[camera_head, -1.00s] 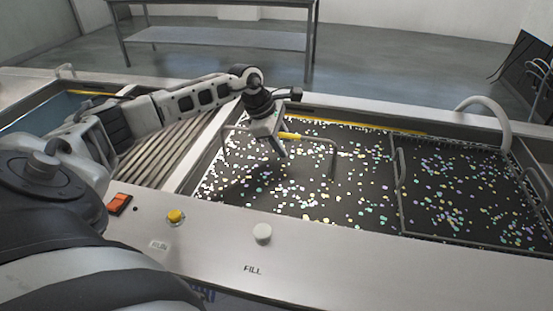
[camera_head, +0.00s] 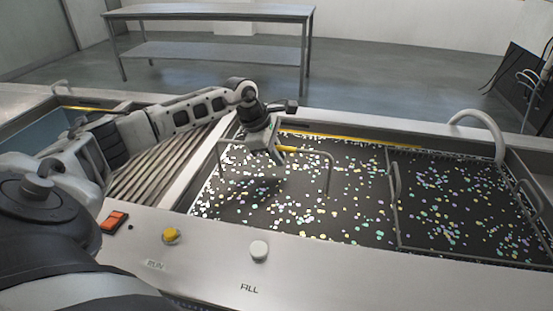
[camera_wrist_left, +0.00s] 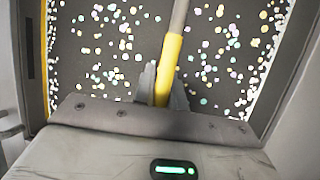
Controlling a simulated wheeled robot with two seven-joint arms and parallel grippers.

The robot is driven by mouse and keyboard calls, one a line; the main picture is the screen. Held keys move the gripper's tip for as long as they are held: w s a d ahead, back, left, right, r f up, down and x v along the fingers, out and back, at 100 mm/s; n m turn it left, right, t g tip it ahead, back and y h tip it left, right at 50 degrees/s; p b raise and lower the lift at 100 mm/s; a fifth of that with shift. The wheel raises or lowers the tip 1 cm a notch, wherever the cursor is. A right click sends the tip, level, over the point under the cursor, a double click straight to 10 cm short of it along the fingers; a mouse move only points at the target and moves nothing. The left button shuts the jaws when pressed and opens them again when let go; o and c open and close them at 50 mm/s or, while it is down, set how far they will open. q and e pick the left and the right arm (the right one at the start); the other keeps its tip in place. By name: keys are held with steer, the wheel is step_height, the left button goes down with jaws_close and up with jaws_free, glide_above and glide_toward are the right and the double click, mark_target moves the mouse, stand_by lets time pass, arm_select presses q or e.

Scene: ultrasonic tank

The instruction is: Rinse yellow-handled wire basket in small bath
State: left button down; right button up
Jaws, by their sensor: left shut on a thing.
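The yellow-handled wire basket (camera_head: 329,176) shows as a grey wire handle with a yellow grip, standing in the speckled dark tank. Its lower part is hidden or hard to make out among the pale specks. My left gripper (camera_head: 280,152) is shut on the yellow grip. In the left wrist view, the yellow grip (camera_wrist_left: 170,62) lies between the two fingers (camera_wrist_left: 163,85), with bare grey wire beyond it. My right gripper is not in view. I cannot tell for sure which basin is the small bath; a bluish basin (camera_head: 40,135) is partly visible at the far left.
A ribbed metal drain area (camera_head: 165,168) lies between the basins. A second wire frame with handles (camera_head: 396,185) occupies the tank's right part. A curved grey pipe (camera_head: 490,122) rises at the back right. The front panel (camera_head: 330,270) carries a red switch (camera_head: 114,221) and knobs.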

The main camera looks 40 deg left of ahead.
arm_select(q)
step_height(320, 180, up, 8)
steer(key=shift+w+r+b, duration=0.1)
steer(key=shift+b, duration=0.3)
step_height(320, 180, up, 3)
steer(key=shift+f+p, duration=0.1)
steer(key=shift+p, duration=0.5)
steer(key=shift+r+p, duration=0.3)
steer(key=shift+r, duration=0.1)
step_height(320, 180, up, 10)
steer(key=p, duration=0.4)
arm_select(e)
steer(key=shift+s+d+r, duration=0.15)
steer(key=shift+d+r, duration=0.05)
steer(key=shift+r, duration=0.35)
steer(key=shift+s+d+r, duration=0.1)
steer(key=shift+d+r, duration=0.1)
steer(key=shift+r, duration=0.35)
arm_select(q)
steer(key=shift+r, duration=0.1)
stand_by(4.0)
